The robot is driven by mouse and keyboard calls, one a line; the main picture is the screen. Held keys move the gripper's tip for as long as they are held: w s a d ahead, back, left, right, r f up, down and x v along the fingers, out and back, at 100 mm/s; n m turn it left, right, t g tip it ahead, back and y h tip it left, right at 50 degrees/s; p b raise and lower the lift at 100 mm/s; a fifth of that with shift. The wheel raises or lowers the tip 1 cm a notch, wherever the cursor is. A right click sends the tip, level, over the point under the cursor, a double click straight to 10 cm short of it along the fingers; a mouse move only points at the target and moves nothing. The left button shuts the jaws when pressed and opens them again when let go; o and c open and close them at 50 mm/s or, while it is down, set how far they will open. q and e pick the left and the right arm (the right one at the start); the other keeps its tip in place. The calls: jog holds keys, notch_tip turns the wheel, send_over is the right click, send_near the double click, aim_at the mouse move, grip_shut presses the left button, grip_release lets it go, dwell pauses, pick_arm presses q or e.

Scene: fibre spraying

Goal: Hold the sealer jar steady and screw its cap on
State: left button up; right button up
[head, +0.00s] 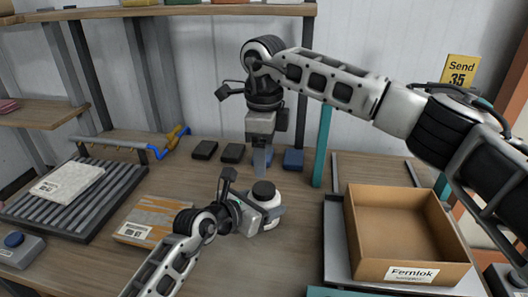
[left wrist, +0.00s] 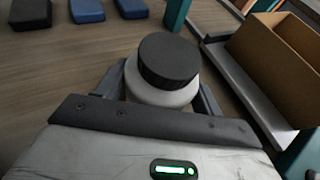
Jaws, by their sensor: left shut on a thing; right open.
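The sealer jar is a white jar (left wrist: 160,96) standing upright on the table. Its black cap (left wrist: 168,60) sits on top of the jar; I cannot tell how tightly. In the head view the cap (head: 263,190) shows above my left gripper (head: 270,213), which is shut around the jar's body from the front left. My right gripper (head: 262,160) points down behind the jar, above and apart from the cap. It is open and nothing shows in it. Its fingers are seen edge-on in the head view.
An open cardboard box (head: 405,225) stands on a grey tray at the right. Dark and blue blocks (head: 293,159) lie at the back. A roller rack (head: 75,205) with a white packet, and a labelled brown package (head: 150,220), are at the left. A teal post (head: 322,145) rises right of my right gripper.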

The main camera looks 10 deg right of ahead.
aim_at(264, 188)
jog(key=shift+f, duration=0.1)
jog(key=shift+f, duration=3.95)
jog(key=c, duration=1)
jog(key=o, duration=1.2)
jog(key=shift+c, duration=0.2)
